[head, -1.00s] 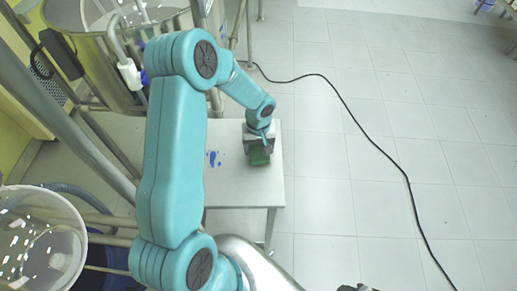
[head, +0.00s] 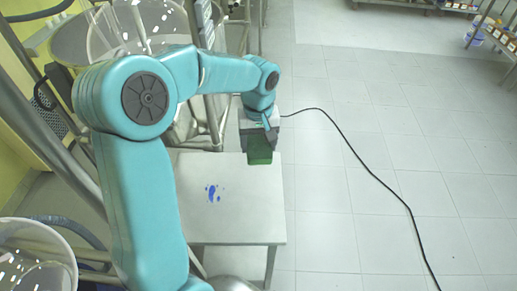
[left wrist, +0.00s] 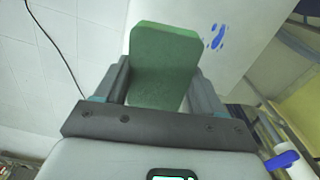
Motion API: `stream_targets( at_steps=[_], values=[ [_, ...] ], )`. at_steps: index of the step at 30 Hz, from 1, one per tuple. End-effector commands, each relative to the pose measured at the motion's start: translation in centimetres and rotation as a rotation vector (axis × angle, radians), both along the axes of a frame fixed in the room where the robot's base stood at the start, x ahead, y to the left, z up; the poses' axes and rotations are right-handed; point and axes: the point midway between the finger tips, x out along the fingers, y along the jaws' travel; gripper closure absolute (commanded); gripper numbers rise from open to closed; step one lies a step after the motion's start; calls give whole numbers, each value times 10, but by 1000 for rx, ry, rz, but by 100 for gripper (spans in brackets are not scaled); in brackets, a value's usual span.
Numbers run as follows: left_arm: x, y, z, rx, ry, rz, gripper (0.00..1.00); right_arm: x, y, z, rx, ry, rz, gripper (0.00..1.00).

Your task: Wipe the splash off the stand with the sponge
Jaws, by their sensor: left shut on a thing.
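My left gripper (head: 260,143) is shut on the green sponge (head: 260,155), near the far right edge of the stand. In the left wrist view the sponge (left wrist: 163,65) sits between the two fingers of the gripper (left wrist: 158,88). The stand (head: 240,222) is a pale, flat-topped table. The blue splash (head: 212,193) lies on its top, left of the sponge and nearer to me; it also shows in the left wrist view (left wrist: 218,37). The sponge is apart from the splash. My right gripper is not in view.
A black cable (head: 362,165) runs over the tiled floor (head: 400,110) to the right, which is otherwise mostly clear. A translucent bucket (head: 35,262) is at the lower left. Metal pipes and glass vessels (head: 150,25) stand behind my arm.

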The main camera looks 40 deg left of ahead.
Motion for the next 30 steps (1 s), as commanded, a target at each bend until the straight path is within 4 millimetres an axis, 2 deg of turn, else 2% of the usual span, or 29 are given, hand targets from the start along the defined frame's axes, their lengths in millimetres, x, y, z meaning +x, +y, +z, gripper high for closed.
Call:
stream_targets(
  at_steps=[8,9,11,18,30],
  values=[
    [0,0,1,0,0,0,64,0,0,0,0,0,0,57],
    [0,0,1,0,0,0,38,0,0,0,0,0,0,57],
    [0,0,1,0,0,0,55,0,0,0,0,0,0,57],
    [1,0,1,1,-1,17,55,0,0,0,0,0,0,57],
    [21,0,-3,0,2,148,55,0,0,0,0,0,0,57]
  ],
)
